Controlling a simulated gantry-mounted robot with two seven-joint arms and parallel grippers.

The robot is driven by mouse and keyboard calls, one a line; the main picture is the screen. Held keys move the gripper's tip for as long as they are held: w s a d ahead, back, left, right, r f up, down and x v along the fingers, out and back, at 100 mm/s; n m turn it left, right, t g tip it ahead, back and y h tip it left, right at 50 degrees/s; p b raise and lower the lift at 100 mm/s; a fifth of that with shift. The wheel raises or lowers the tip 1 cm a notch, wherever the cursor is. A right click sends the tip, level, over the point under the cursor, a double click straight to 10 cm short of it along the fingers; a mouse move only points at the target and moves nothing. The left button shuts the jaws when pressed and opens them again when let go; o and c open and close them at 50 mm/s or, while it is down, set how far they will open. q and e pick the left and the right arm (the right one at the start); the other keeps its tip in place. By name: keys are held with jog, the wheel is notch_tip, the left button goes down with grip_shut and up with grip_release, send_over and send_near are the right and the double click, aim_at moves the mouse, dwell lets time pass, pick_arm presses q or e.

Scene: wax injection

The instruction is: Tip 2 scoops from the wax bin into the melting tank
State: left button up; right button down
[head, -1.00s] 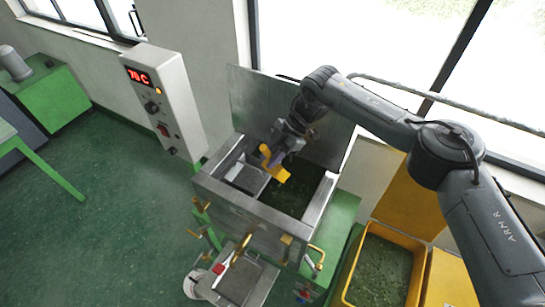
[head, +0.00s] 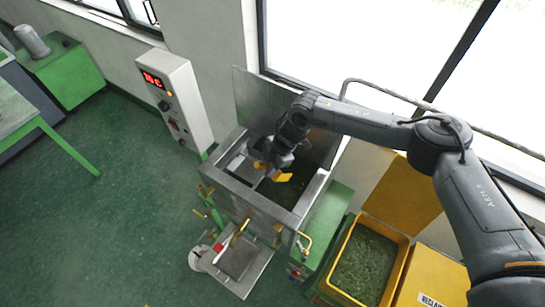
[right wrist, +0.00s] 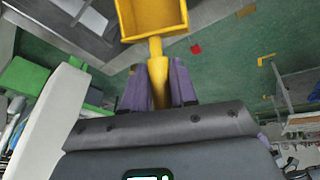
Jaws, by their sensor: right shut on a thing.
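My right gripper (head: 272,168) is over the open melting tank (head: 243,199). In the right wrist view its two purple fingers (right wrist: 158,84) are shut on the handle of the yellow scoop (right wrist: 127,22). The scoop also shows in the head view (head: 283,177), tilted over the tank's dark green right compartment. The scoop's bowl looks empty in the right wrist view. The yellow wax bin (head: 404,262), full of green wax pellets (head: 365,262), stands on the floor to the right of the tank. My left gripper is not in view.
A control box (head: 178,98) with a red display stands left of the tank. The raised tank lid (head: 250,100) is behind it. Brass handles (head: 304,241) stick out in front. A metal tray (head: 238,257) sits below.

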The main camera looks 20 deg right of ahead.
jog(key=a+h, duration=0.1)
jog(key=h, duration=0.1)
jog(key=a+f+t+h+p, duration=0.1)
jog(key=h, duration=0.1)
jog(key=s+a+f+h, duration=0.1)
jog(key=a+h, duration=0.1)
jog(key=shift+f+n, duration=0.2)
jog(key=shift+n, duration=0.1)
dwell(0.3)
jog(key=shift+w, duration=0.1)
dwell(0.5)
